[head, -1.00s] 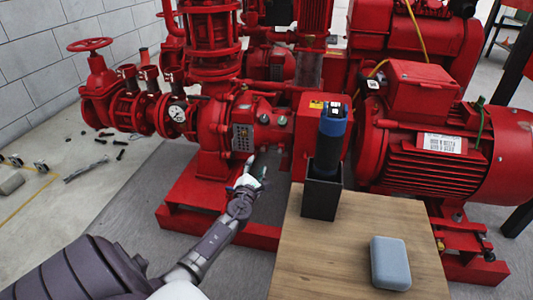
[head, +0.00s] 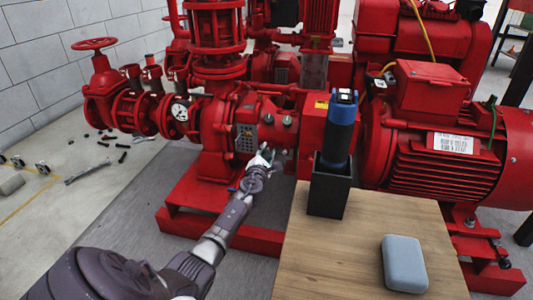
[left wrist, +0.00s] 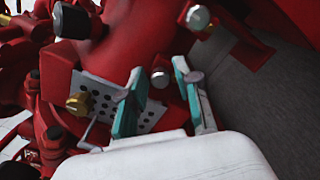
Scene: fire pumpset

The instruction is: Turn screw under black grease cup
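A black grease cup (left wrist: 73,20) shows at the top left of the left wrist view, on the red pump casing. A brass knob (left wrist: 79,103) sits by a perforated metal plate (left wrist: 98,95). A silver round-headed screw (left wrist: 160,77) shows between the fingers' lines, beyond the tips. I cannot tell which of these is the screw under the black cup. My left gripper (left wrist: 158,66) is open, its teal fingers apart with nothing held. In the head view my left gripper (head: 269,153) is close to the pump casing, below two small cups. My right gripper is not in view.
A wooden table (head: 340,262) stands at the right, bearing a black holder (head: 328,193) with a blue-and-black cylinder (head: 340,125) and a grey-blue box (head: 404,264). The red motor (head: 445,155) is behind it. Loose hardware (head: 88,172) lies on the floor at left.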

